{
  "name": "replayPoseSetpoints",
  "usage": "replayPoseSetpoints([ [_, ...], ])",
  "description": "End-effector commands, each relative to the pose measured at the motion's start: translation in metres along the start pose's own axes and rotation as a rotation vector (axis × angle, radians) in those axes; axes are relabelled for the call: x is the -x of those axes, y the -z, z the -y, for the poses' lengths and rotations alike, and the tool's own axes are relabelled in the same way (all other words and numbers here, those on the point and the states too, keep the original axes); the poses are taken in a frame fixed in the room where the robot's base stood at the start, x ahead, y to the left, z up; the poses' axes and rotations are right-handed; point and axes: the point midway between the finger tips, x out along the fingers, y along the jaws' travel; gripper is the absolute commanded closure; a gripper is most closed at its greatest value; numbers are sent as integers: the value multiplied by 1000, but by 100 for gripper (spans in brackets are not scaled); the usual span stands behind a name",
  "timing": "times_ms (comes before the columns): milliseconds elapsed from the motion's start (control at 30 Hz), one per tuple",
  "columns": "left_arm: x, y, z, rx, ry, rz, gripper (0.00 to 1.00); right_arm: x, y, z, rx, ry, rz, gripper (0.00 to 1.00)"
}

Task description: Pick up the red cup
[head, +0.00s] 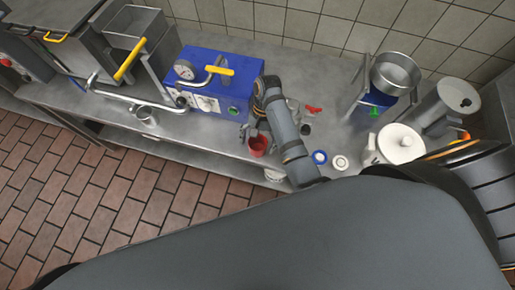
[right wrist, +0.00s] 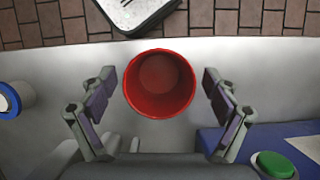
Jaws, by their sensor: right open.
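The red cup (head: 259,146) stands upright on the metal counter near its front edge in the head view. In the right wrist view the red cup (right wrist: 160,83) is seen from above, looks empty, and lies between the two fingers. My right gripper (right wrist: 160,92) is open, with one finger on each side of the cup and a visible gap on both sides. In the head view my right gripper (head: 252,132) is just behind and beside the cup, partly hidden by my arm. My left gripper does not show.
A blue machine (head: 215,85) with a gauge and yellow handle stands left of the cup. A metal cup (head: 147,116) is farther left. Right of my arm are a blue-rimmed lid (head: 319,157), a white lid (head: 341,162) and a white pot (head: 400,145). The counter's front edge is close.

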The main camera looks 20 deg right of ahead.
Motion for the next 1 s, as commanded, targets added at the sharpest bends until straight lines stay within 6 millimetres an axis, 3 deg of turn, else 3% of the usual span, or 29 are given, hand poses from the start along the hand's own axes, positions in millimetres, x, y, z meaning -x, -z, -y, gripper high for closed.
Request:
replayPoseSetpoints([
  [100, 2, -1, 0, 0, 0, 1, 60, 2, 0, 0, 0, 0, -1, 11],
  [500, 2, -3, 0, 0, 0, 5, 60, 2, 0, 0, 0, 0, -1, 66],
  [767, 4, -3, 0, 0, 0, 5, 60, 4, -1, 0, 0, 0, -1, 66],
  [1000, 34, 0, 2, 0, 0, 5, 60, 37, -15, 0, 1, 0, -1, 66],
])
